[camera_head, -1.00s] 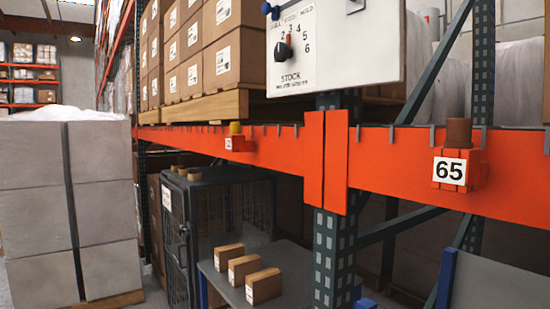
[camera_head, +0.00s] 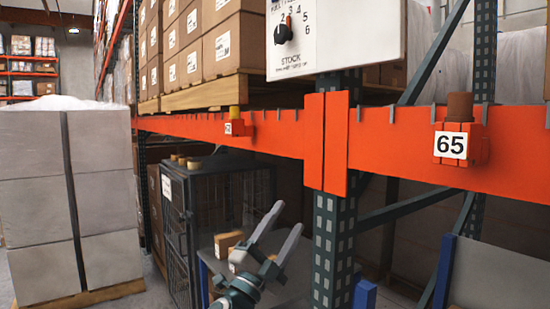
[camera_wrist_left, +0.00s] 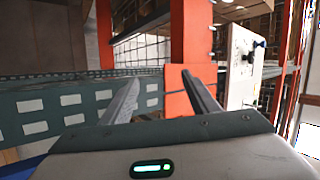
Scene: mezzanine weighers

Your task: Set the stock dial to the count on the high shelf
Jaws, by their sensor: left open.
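The stock dial is a black knob (camera_head: 283,34) with a red mark at its upper right, on a white panel (camera_head: 345,45) marked STOCK with numbers around it. The red mark sits near the upper numbers; I cannot tell the exact setting. The panel's top is cut off. My left gripper (camera_head: 287,218) is open and empty, well below the panel and in front of the small cartons. The left wrist view shows the panel edge-on (camera_wrist_left: 237,68), beyond the right finger. Brown cartons (camera_head: 229,45) stand on a pallet on the orange beam; no higher shelf is visible.
An orange beam (camera_head: 400,140) and a perforated post (camera_head: 334,235) stand beside my gripper. The beam carries a 65 tag (camera_head: 451,145). A wire cage (camera_head: 179,235) and small cartons (camera_head: 228,243) are below. A wrapped stack (camera_head: 35,200) stands left.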

